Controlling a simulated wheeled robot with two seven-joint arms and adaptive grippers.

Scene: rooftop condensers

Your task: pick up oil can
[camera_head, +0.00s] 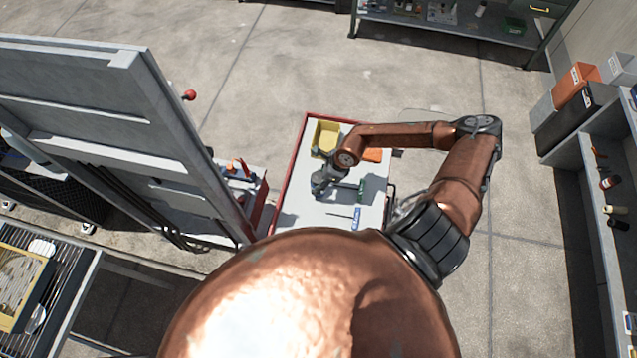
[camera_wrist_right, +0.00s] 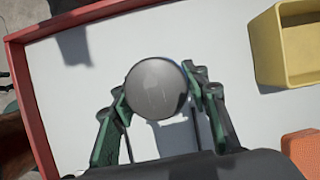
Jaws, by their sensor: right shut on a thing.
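A grey round-topped thing, which I take to be the oil can (camera_wrist_right: 158,88), is between the fingers of my right gripper (camera_wrist_right: 162,108) in the right wrist view. The green-padded fingers are shut on its two sides. I see it from above, so its lower part is hidden. In the head view my right gripper (camera_head: 322,184) is low over the pale top of a red-rimmed cart (camera_head: 290,200). The oil can is hard to make out there. I cannot tell whether it touches the surface. My left gripper is not in view.
A yellow bin (camera_head: 326,138) and an orange thing (camera_head: 372,155) are on the cart near my gripper. A blue item (camera_head: 356,218) lies towards the near end. A grey panel (camera_head: 110,120) stands left. A shelf (camera_head: 590,200) stands right. Open floor lies between cart and shelf.

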